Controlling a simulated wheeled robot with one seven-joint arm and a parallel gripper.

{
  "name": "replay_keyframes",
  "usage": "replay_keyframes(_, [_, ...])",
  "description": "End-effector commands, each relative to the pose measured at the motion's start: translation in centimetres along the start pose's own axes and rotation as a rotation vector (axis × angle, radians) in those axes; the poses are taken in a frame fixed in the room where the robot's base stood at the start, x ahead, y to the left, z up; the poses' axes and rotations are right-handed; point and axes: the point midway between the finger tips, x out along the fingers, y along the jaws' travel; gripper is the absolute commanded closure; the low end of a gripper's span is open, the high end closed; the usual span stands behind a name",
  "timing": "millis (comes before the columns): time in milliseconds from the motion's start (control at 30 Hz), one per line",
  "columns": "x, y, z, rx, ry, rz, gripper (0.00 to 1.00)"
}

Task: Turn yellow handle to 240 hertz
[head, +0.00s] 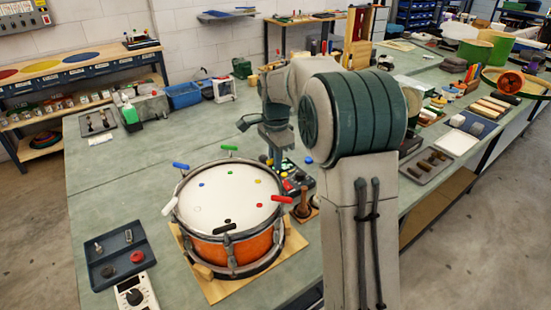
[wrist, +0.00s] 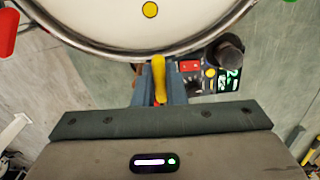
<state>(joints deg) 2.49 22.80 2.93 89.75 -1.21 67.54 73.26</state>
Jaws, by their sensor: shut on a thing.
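The drum (head: 250,248) with an orange shell and white head stands on a wooden board. It has coloured handles around its rim. In the wrist view, the yellow handle (wrist: 159,72) sits just outside the drum rim (wrist: 150,56), between the fingers of my gripper (wrist: 160,92), which is shut on it. A yellow dot (wrist: 150,9) on the drum head lies in line with it. In the head view, my arm hides the yellow handle. A small device with a green display (wrist: 232,76) stands beside the rim; its reading is partly covered and cannot be read.
Close by on the rim are a green handle (head: 229,148), a blue handle (head: 181,165) and a red handle (head: 282,199). A dark knob-like object (wrist: 226,50) stands close right of my gripper. A dark tray (head: 115,255) and a white meter (head: 135,295) lie front left.

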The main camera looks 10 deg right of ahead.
Motion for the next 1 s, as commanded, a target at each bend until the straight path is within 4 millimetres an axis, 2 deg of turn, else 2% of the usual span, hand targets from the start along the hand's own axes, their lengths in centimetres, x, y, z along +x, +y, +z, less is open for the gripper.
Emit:
replay_keyframes(367, [-0.2, -0.1, 0.0, 0.005, 0.001, -0.004, 1.0])
replay_keyframes(400, [-0.2, -0.1, 0.0, 0.004, 0.001, -0.004, 0.78])
replay_keyframes(433, [-0.2, -0.1, 0.0, 0.004, 0.001, -0.004, 0.7])
replay_keyframes(467, [-0.1, -0.1, 0.0, 0.004, 0.001, -0.004, 0.67])
replay_keyframes(767, [-0.2, -0.1, 0.0, 0.004, 0.001, -0.003, 0.67])
replay_keyframes(867, [-1.1, -0.1, 0.0, 0.004, 0.002, -0.005, 0.67])
replay_keyframes(1000, [-3.5, -0.1, 0.0, 0.004, 0.002, -0.007, 0.67])
